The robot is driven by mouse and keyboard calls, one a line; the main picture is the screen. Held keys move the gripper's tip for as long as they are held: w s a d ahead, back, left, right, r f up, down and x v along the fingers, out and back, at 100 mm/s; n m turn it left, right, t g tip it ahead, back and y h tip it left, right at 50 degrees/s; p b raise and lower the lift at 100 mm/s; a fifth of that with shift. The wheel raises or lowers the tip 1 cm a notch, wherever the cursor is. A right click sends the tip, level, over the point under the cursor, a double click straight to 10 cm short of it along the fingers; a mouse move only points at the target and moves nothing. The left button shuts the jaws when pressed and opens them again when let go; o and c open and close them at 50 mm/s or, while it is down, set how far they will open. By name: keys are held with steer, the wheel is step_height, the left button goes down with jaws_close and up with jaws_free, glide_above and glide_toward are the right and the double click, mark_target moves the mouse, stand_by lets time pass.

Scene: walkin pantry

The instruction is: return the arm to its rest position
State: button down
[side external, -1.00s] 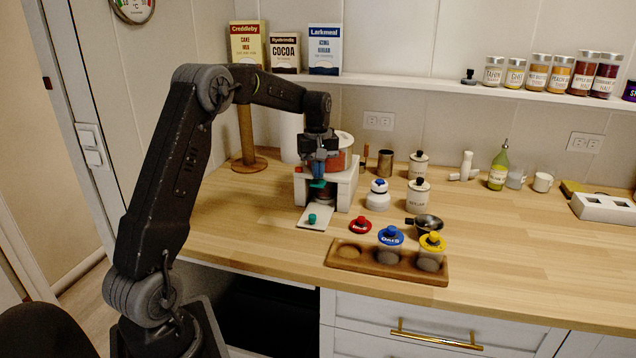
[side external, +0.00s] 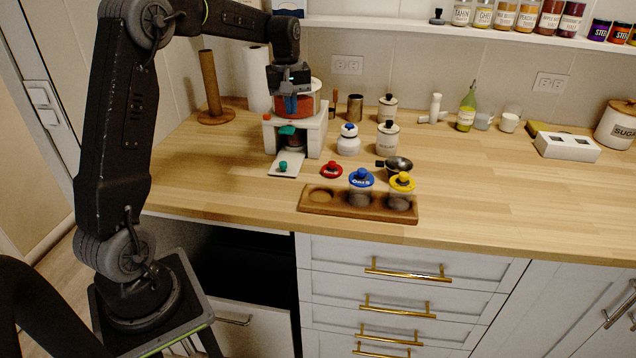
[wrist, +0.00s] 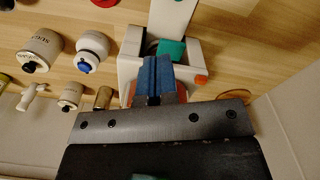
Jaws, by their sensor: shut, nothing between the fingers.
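My gripper (side external: 288,97) is shut and empty. In the side view it hangs from my bent arm just above a white stand (side external: 316,122), in front of a red-sided round container. In the wrist view the blue fingers (wrist: 153,68) lie together with nothing between them. A teal piece (side external: 288,130) shows at the stand below the fingers and also in the wrist view (wrist: 172,49). I cannot tell the exact gap between the fingertips and the stand.
A white plate with a teal knob (side external: 283,167) lies before the stand. A wooden tray (side external: 345,209) holds jars with blue and yellow lids. A red lid (side external: 331,170), small bowl (side external: 398,164) and white bottle (side external: 348,143) are nearby.

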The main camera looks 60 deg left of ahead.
steer(key=s+d+r+m+t, duration=0.25)
steer(key=s+d+m, duration=0.35)
steer(key=d, duration=0.4)
steer(key=s+d+r+m+t, duration=0.1)
steer(key=s+d+r+m, duration=0.25)
steer(key=s+d, duration=0.55)
steer(key=s+d+f+m+t, duration=0.1)
steer(key=s+d+f+m, duration=0.1)
steer(key=s+d+m, duration=0.2)
steer(key=s+d, duration=0.2)
steer(key=s, duration=0.1)
steer(key=shift+s+f, duration=0.35)
steer(key=shift+t, duration=0.25)
steer(key=w+a+r+n+h, duration=0.1)
steer(key=w+a+r+n, duration=0.1)
steer(key=w+a+n, duration=0.35)
steer(key=w+a+r+n+h, duration=0.2)
steer(key=w+a+n, duration=0.1)
steer(key=w+n, duration=0.55)
steer(key=w+a+n+t, duration=0.1)
steer(key=w+a+n, duration=0.2)
steer(key=a, duration=0.3)
steer(key=w+a+f+n+t, duration=0.1)
steer(key=w+a+n, duration=0.2)
steer(key=a, duration=0.4)
steer(key=w+a+f+n+t+y, duration=0.1)
steer(key=w+a+n, duration=0.2)
steer(key=a+n, duration=0.2)
steer(key=shift+a+f, duration=0.2)
steer(key=shift+a, duration=0.8)
